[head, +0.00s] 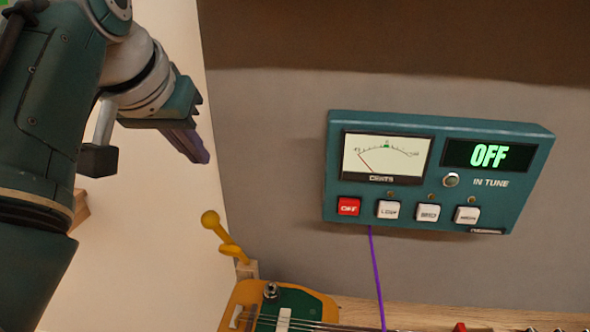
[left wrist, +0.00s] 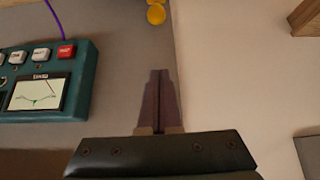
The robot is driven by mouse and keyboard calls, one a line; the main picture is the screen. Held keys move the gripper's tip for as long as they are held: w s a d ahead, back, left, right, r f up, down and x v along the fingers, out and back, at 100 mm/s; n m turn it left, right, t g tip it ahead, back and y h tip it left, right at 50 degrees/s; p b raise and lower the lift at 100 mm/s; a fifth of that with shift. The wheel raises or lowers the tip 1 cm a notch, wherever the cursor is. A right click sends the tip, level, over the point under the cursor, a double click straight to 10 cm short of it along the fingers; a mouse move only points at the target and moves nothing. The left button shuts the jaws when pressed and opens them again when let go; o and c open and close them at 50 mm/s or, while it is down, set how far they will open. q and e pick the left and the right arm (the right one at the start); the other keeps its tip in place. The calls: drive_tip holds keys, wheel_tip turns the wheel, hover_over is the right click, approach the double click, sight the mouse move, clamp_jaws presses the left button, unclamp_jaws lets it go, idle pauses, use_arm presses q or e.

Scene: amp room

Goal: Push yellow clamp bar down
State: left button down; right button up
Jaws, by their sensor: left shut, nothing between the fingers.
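My left gripper (head: 205,158) is shut and empty. In the head view it is above the clamp bar and slightly left of it, apart from it, with its purple-brown fingers (left wrist: 160,74) pointing down and right. My right gripper is not in view.
A teal tuner box (head: 440,213) reading OFF is on the grey wall to the right; it also shows in the left wrist view (left wrist: 84,82). A purple cable (head: 376,270) hangs from it. A yellow and green guitar (head: 290,303) lies below. The space between gripper and bar looks clear.

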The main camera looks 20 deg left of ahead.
use_arm(q)
drive_tip(key=w+f, duration=0.1)
drive_tip(key=f, duration=0.1)
drive_tip(key=w+f+p, duration=0.1)
drive_tip(key=f, duration=0.2)
drive_tip(key=w+f+p, duration=0.1)
drive_tip(key=f, duration=0.2)
drive_tip(key=shift+w+a+f, duration=0.1)
drive_tip(key=shift+a+f, duration=0.15)
drive_tip(key=shift+a, duration=0.15)
drive_tip(key=shift+s+d+f+p, duration=0.2)
drive_tip(key=shift+s+f+p, duration=0.15)
drive_tip(key=shift+s, duration=0.3)
